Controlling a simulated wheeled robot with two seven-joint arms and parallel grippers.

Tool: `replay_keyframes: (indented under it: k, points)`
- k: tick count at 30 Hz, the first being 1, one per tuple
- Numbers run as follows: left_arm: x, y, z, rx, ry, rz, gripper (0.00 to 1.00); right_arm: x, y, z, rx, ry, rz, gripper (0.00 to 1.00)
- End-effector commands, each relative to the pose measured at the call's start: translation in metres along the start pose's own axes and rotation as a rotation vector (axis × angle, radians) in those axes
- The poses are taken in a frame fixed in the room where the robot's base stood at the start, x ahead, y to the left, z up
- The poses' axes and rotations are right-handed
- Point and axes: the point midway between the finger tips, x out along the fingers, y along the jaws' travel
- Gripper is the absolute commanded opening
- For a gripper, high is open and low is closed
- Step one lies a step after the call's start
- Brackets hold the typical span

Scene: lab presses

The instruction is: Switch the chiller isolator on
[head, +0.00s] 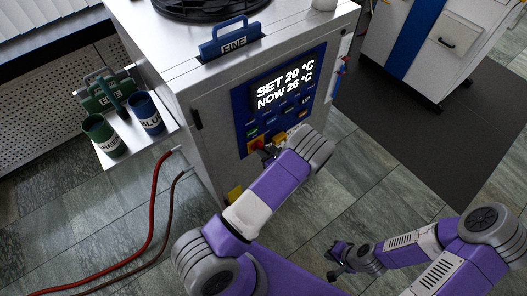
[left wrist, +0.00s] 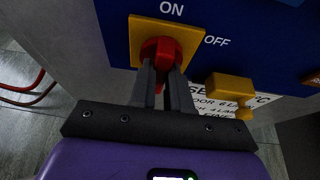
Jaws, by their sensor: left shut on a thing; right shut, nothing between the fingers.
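The chiller isolator is a red rotary knob (left wrist: 161,48) on a yellow plate (left wrist: 140,31), with ON printed above and OFF to the right. It sits low on the blue panel of the chiller (head: 205,125). In the head view, the yellow plate (head: 255,142) is partly hidden by my left arm. My left gripper (left wrist: 164,72) is shut on the red knob, with a finger on each side of its grip. My right gripper (head: 338,260) is shut and empty, low over the floor at the right.
The chiller's display (head: 285,88) reads SET 20 °C, NOW 25 °C. A yellow block (left wrist: 230,88) protrudes right of the isolator. A side shelf (head: 127,148) holds green and blue cups. Red and dark hoses (head: 153,215) lie on the left floor.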

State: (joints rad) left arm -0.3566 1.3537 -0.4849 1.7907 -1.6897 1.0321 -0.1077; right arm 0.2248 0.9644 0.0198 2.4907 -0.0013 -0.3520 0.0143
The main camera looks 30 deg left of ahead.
Motion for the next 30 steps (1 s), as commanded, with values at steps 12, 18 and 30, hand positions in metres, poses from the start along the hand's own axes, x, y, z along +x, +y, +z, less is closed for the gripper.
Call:
replay_keyframes:
  k: [12, 18, 30]
  points:
    - [-0.001, 0.0, -0.001, 0.009, 0.001, 0.002, 0.2, 0.0, 0.0, 0.0, 0.0, 0.0, 0.0, 0.0]
    - [0.0, 0.0, -0.001, 0.008, 0.001, 0.002, 0.43, 0.0, 0.0, 0.0, 0.0, 0.0, 0.0, 0.0]
    - [-0.02, -0.001, 0.001, 0.007, 0.001, -0.002, 0.43, -0.005, -0.002, 0.0, 0.0, 0.0, 0.0, 0.0]
